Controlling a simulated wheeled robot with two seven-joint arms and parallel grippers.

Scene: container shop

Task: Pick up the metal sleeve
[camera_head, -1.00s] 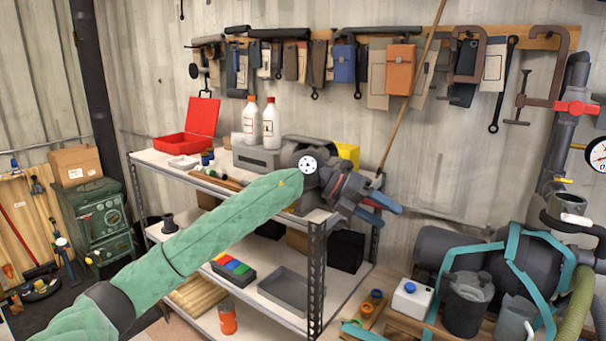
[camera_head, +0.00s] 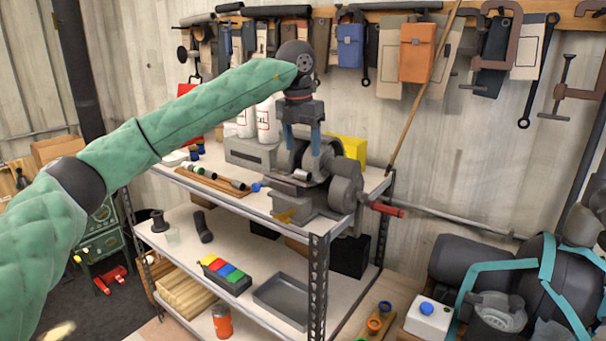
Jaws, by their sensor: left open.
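A small shiny grey cylinder (camera_head: 301,174) that looks like the metal sleeve lies on its side at the grey bench machine (camera_head: 292,200), on the top of the shelf rack. I cannot tell whether it rests on the machine or is fixed in it. My left gripper (camera_head: 301,147) points down above it, with its blue-grey fingers apart and nothing seen between them. A gap seems to separate the fingertips from the cylinder. The fingers overlap the machine's round parts behind, so the depth is hard to judge. My right gripper is out of view.
The rack's top (camera_head: 215,187) also holds a grey box (camera_head: 250,153), white bottles, a yellow box (camera_head: 348,149) and several small rods. A red-tipped handle (camera_head: 386,209) sticks out right of the machine. Tools hang on the wall behind.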

